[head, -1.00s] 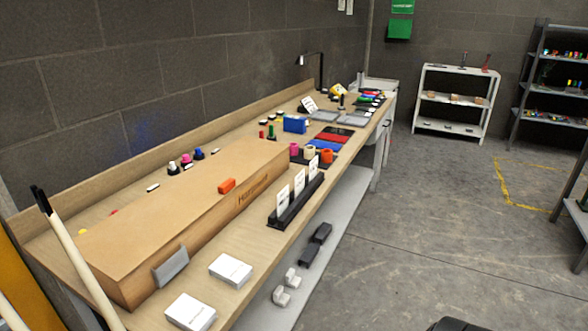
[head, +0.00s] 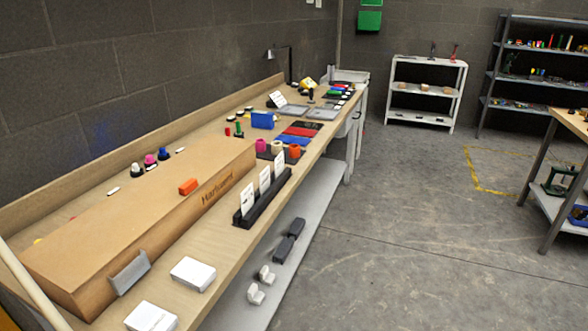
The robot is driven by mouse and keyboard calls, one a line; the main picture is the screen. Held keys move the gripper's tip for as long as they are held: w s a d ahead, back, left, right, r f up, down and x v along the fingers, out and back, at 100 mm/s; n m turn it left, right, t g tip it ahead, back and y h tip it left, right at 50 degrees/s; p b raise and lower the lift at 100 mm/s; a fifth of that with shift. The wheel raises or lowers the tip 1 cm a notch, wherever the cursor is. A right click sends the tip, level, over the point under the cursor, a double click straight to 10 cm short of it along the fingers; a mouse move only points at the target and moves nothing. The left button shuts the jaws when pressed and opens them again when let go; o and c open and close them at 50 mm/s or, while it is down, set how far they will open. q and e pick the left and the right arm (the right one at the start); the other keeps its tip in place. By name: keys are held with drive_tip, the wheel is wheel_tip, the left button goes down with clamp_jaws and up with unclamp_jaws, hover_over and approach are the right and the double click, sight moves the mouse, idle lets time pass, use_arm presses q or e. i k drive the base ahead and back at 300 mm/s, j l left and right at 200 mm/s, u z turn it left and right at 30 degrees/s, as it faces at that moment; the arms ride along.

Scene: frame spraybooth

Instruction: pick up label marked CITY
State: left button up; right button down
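Several white label cards stand upright in a black slotted holder (head: 262,201) at the front edge of the long wooden bench (head: 200,255). The nearest card (head: 247,201), the middle card (head: 265,180) and the far card (head: 279,165) carry dark print too small to read. I cannot tell which one is marked CITY. Neither of my grippers is in view.
A lower shelf (head: 300,230) runs beneath. The grey floor (head: 400,240) to the right is clear. A workbench (head: 572,123) stands at the right edge.

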sight(278, 160)
drive_tip(key=i+l+u, duration=0.1)
drive_tip(key=l, duration=0.25)
drive_tip(key=i+l+u, duration=0.1)
drive_tip(key=i+l, duration=0.45)
drive_tip(key=l, duration=0.15)
drive_tip(key=i+l+u, duration=0.15)
drive_tip(key=l, duration=0.2)
